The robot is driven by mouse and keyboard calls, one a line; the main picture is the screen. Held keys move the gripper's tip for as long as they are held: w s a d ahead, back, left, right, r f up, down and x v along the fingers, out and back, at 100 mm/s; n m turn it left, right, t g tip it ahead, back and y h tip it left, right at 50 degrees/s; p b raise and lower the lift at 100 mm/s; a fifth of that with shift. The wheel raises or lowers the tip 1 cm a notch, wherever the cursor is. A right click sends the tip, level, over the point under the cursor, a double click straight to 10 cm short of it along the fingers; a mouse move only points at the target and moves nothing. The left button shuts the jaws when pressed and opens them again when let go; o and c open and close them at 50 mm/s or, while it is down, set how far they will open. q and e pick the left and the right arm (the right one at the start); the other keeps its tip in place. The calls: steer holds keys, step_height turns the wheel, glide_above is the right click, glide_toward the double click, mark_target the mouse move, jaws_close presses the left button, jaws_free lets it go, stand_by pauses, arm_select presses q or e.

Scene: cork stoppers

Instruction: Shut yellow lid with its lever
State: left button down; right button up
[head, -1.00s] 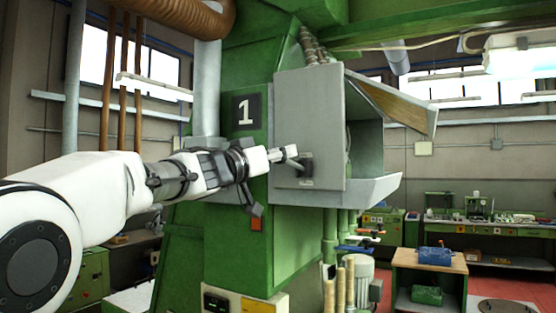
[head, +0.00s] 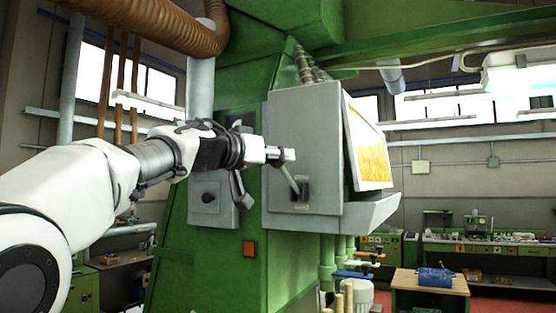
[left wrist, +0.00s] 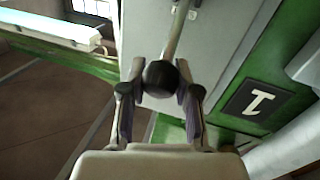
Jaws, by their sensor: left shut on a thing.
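The lever (head: 292,180) comes out of a dark slot on the side of the grey box (head: 300,120) and leans up and left. Its round black knob (left wrist: 160,78) sits between the fingers in the left wrist view. My left gripper (head: 282,156) is shut on the lever at its top end. The lid (head: 368,145), with a yellow pane in a pale frame, hangs steeply over the right-hand opening of the box. Its lower edge is close to the grey sill; I cannot tell whether it touches. My right gripper is not in view.
The box is fixed to a large green machine (head: 230,260). A small grey panel with a dark knob (head: 207,196) is below my left wrist. A wooden-topped bench (head: 430,282) with a blue case (head: 435,274) stands at the lower right.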

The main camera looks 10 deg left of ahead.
arm_select(q)
steer(key=shift+f, duration=0.15)
steer(key=c, duration=0.8)
jaws_free()
steer(key=shift+s, duration=0.1)
steer(key=v, duration=0.7)
steer(key=shift+s+a, duration=0.2)
steer(key=shift+w, duration=0.15)
